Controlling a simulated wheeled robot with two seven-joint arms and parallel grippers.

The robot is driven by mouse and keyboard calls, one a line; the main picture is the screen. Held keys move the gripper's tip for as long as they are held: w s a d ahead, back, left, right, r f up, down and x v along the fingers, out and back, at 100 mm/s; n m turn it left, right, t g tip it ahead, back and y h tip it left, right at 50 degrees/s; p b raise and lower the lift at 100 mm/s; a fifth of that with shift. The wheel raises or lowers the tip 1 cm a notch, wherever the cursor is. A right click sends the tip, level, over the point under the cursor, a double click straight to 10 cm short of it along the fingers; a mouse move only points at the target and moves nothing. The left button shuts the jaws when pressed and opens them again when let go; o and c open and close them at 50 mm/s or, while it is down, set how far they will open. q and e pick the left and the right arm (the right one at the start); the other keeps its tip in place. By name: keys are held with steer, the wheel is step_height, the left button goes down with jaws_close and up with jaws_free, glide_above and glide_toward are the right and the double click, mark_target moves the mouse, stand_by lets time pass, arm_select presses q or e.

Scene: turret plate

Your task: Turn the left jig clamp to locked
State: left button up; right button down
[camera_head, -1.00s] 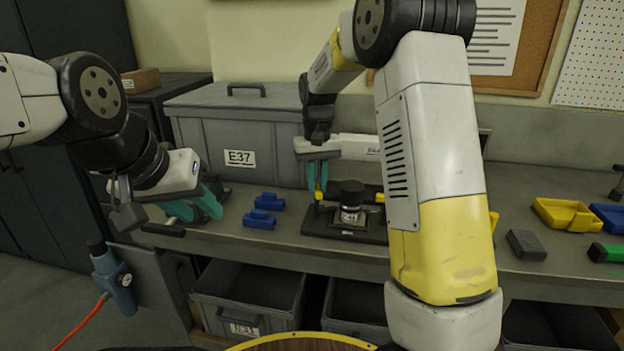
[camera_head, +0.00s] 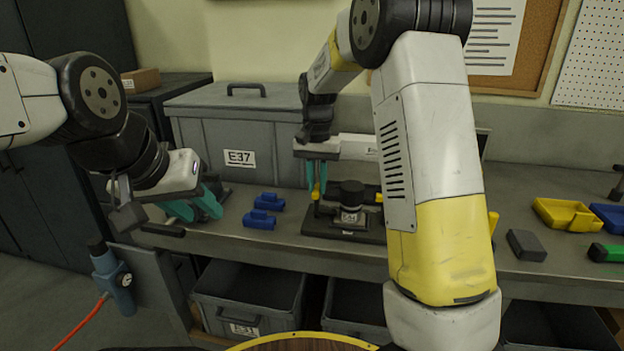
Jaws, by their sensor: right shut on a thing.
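The jig is a dark plate (camera_head: 318,230) on the bench, with a dark round-topped part (camera_head: 352,190) standing in its middle. The left jig clamp (camera_head: 317,193) has a yellow handle and sits at the plate's left side. My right gripper (camera_head: 317,183) points down with teal fingers and is shut on that handle, which is partly hidden between them. The right clamp's yellow tip (camera_head: 379,197) shows beside the part, close to my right forearm. My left gripper (camera_head: 200,208) is to the left, over the bench's front edge, with its teal fingers apart and empty.
Two blue pieces (camera_head: 260,219) lie left of the jig. A large grey bin (camera_head: 240,130) marked E37 stands behind. To the right are a grey block (camera_head: 525,245), a yellow tray (camera_head: 566,214) and a green-and-black item (camera_head: 605,253). My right forearm hides the bench beside the jig.

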steer(key=c, duration=1.4)
jaws_free()
steer(key=shift+o, duration=0.2)
steer(key=shift+r, duration=0.1)
step_height(320, 180, up, 8)
steer(key=shift+f, duration=0.2)
steer(key=shift+r, duration=0.1)
